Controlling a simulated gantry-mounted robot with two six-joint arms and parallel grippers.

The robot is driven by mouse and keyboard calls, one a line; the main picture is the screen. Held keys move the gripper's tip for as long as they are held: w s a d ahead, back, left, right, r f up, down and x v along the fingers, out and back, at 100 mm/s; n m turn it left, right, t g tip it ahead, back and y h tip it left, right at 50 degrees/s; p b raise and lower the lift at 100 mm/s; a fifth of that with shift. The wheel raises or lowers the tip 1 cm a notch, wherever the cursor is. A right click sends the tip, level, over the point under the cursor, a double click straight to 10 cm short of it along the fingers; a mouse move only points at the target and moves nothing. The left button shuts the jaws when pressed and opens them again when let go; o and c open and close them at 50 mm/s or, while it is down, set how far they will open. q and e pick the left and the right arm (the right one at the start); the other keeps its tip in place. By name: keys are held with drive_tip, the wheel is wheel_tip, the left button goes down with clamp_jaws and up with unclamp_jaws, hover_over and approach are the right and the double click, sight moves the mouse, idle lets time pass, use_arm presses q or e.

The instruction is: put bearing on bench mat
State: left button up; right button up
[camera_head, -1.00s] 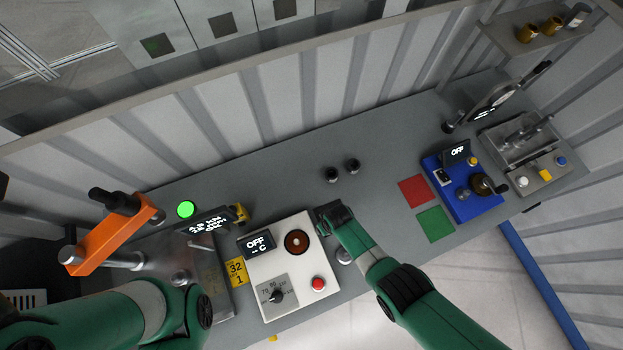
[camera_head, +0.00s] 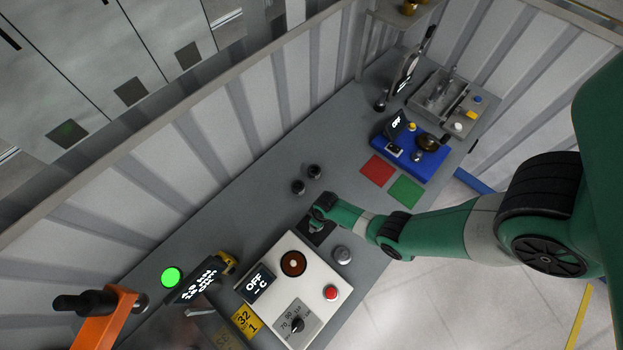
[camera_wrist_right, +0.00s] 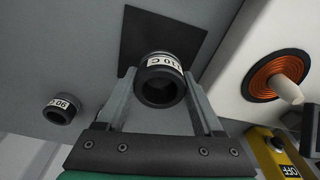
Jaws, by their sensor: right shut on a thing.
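The bearing (camera_wrist_right: 160,82), a dark ring with a white "110 C" label, sits between the two fingers of my right gripper (camera_wrist_right: 163,100). My right gripper is shut on it. The dark square bench mat (camera_wrist_right: 150,38) lies just beyond the bearing in the right wrist view, and the bearing overlaps its near edge. I cannot tell whether the bearing touches the mat. In the head view my right gripper (camera_head: 318,212) is over the mat (camera_head: 320,238) and hides part of it and the bearing. My left gripper is not in view.
A second dark ring labelled "90 C" (camera_wrist_right: 60,110) stands on the bench. Two dark cylinders (camera_head: 298,187) stand behind my gripper in the head view. Red (camera_head: 377,169) and green (camera_head: 405,190) squares lie farther right.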

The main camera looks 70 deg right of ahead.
drive_tip(key=shift+f+b, duration=0.35)
drive_tip(key=f+b, duration=0.1)
drive_tip(key=d+f+b, duration=0.1)
drive_tip(key=f+b, duration=0.1)
drive_tip(key=shift+w, duration=0.1)
drive_tip(key=shift+a+f+b, duration=0.15)
drive_tip(key=shift+f+b, duration=0.2)
drive_tip(key=shift+r, duration=0.25)
drive_tip(key=shift+f, duration=0.2)
drive_tip(key=o, duration=1.3)
drive_tip(key=shift+c, duration=0.2)
